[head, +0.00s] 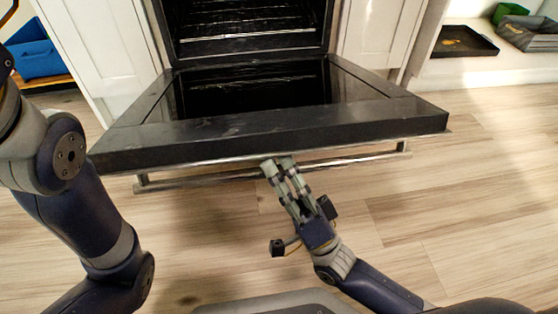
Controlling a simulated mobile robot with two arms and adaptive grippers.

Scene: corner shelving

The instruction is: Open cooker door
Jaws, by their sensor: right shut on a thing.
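The cooker door (270,130) is folded far down, with its black inner face and dark glass turned upward. Behind it the cooker's oven cavity (245,25) is open and shows wire racks. A metal bar handle (355,161) runs along the door's outer side, below its front edge. My right gripper (277,168) is shut on the handle near its middle; its fingers cover that part of the bar. My left arm comes in at the left edge, but its gripper is outside the picture.
White cabinet fronts (95,45) stand on both sides of the cooker. A blue bin (38,58) is at the upper left. A black tray (464,42) and a grey crate (528,33) sit on a white shelf at the upper right. The wooden floor (460,190) is clear on the right.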

